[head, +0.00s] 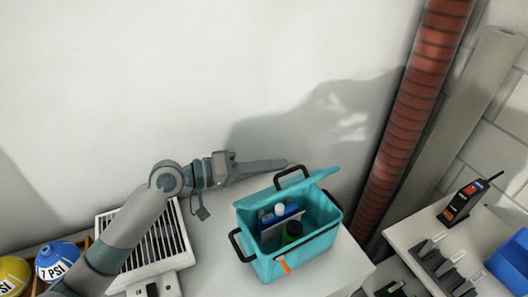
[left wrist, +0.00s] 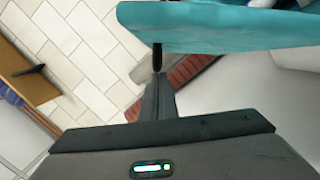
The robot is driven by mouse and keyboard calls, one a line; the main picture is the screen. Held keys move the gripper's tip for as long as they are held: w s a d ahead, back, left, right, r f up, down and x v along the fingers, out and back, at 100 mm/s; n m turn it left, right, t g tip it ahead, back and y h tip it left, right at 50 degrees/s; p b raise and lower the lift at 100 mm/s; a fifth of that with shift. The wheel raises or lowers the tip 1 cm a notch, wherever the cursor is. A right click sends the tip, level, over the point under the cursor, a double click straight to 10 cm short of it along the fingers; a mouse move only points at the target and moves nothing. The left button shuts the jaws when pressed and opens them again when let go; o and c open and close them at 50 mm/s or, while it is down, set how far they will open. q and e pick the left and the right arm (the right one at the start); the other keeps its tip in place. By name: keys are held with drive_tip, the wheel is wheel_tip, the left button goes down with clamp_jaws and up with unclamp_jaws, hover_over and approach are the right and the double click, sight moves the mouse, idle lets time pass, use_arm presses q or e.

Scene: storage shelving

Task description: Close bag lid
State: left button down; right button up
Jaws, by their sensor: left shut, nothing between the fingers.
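A teal bag (head: 318,246) stands on the white surface with its top open. Its lid (head: 285,192) is raised along the back side and tilted; the lid fills the top of the left wrist view (left wrist: 230,28). Black handles are on the bag, one at the back (head: 291,172) and one at the left (head: 234,243). A dark bottle (head: 292,230) and blue and white items (head: 280,212) are inside. My left gripper (head: 290,163) is shut and empty, behind the raised lid near the back handle. Contact cannot be told. My right gripper is out of view.
A white wall is behind the bag. A red ribbed pipe (head: 405,130) rises right of it. A slatted vent box (head: 150,247) and yellow and blue round objects (head: 58,260) are at left. A second shelf at right bears a handheld device (head: 465,200).

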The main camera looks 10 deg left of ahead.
sight(275, 193)
use_arm(q)
drive_tip(key=s+d+f+m, duration=0.2)
drive_tip(key=s, duration=0.1)
drive_tip(key=s+d+f+m+y+p, duration=0.1)
drive_tip(key=shift+s+d+m, duration=0.35)
drive_tip(key=shift+m, duration=0.05)
drive_tip(key=s+d+f+m+t+y, duration=0.1)
drive_tip(key=s+d+f+m, duration=0.1)
drive_tip(key=f, duration=0.3)
drive_tip(key=shift+s+d+f+m+p, duration=0.3)
drive_tip(key=shift+s+m+p, duration=0.1)
drive_tip(key=shift+s, duration=0.2)
